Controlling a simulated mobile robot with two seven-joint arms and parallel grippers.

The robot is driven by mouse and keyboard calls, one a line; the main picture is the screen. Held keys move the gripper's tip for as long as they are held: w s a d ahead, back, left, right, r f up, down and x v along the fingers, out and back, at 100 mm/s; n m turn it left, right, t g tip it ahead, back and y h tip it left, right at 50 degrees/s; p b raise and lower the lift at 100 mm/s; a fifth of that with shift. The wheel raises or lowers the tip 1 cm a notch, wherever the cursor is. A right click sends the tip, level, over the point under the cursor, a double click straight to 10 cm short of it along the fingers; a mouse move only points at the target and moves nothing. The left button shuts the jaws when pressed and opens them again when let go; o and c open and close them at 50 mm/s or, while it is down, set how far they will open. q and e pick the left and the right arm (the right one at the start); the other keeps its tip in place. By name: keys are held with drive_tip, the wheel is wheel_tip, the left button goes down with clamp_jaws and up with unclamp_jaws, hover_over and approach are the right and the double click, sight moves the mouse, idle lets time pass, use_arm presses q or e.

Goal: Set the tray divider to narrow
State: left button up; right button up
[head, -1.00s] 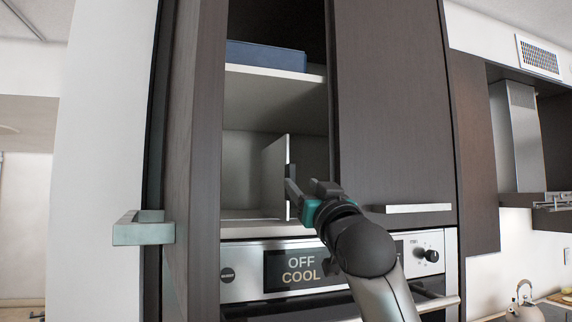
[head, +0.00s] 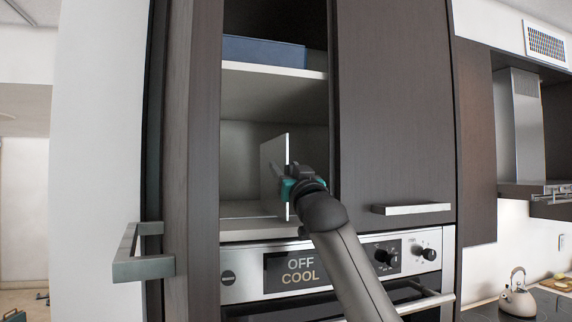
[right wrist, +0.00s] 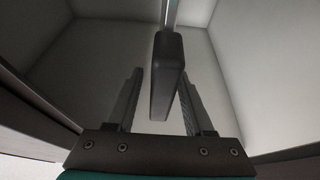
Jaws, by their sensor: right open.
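The tray divider (head: 273,165) is a pale upright panel inside the open cabinet compartment above the oven, right of the compartment's middle. In the right wrist view its light edge (right wrist: 172,14) runs up behind a dark grey handle-like block (right wrist: 168,72). My right gripper (head: 284,178) is at the divider's front edge. In the right wrist view my right gripper (right wrist: 162,82) is open, with one finger on each side of the dark block and gaps visible beside it. In the head view my gripper hides part of the divider's front edge. My left gripper is not in view.
A blue box (head: 264,51) sits on the shelf (head: 275,72) above the compartment. A closed dark door (head: 390,110) stands on the right. An oven panel (head: 300,268) reading OFF COOL lies below. A bar handle (head: 143,268) sticks out at left.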

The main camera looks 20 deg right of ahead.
drive_tip(key=shift+w, duration=0.1)
clamp_jaws()
idle(0.5)
idle(1.0)
